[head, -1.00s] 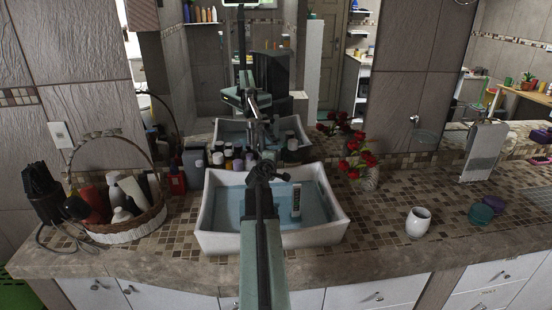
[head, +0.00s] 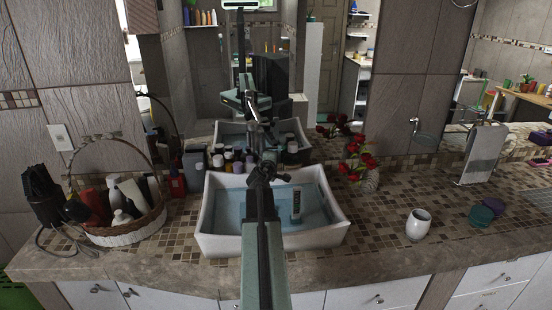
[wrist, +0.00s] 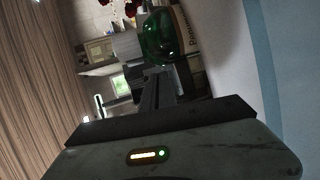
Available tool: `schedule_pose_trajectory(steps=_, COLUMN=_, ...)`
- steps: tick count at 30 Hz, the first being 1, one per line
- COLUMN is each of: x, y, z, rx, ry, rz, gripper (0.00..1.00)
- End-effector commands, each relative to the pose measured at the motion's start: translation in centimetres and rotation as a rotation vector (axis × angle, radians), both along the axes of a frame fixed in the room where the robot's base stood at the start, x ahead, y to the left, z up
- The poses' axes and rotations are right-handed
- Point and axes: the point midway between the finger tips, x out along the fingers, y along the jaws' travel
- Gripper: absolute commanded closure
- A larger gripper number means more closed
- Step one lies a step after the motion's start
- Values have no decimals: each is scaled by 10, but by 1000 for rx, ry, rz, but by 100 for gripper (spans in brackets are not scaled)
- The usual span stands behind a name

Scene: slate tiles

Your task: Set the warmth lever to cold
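My arm reaches over the white sink (head: 323,236), and my gripper (head: 263,170) is at its back edge in the head view. The warmth lever cannot be made out; my arm covers the middle of the sink's back edge, and the area is dark. In the wrist view, my gripper's fingers (wrist: 160,88) show as one narrow dark block, together, with nothing seen between them. A green glossy bottle (wrist: 164,38) with a pale label stands just beyond the fingertips. Whether my gripper touches anything is hidden.
Small bottles (head: 238,160) line the sink's back left. A wicker basket (head: 128,231) of toiletries stands at left. Red flowers (head: 360,160) stand at back right, and a white cup (head: 418,224) is right of the sink. A tube (head: 296,205) is in the basin.

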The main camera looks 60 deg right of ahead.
Motion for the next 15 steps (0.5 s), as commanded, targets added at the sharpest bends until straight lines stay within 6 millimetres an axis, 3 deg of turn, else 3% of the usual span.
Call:
schedule_pose_trajectory(steps=5, x=-1, y=13, z=4, rx=-2, ry=-2, rz=6, gripper=100)
schedule_pose_trajectory(steps=15, x=-18, y=72, z=17, rx=-1, ry=-2, rz=2, gripper=100)
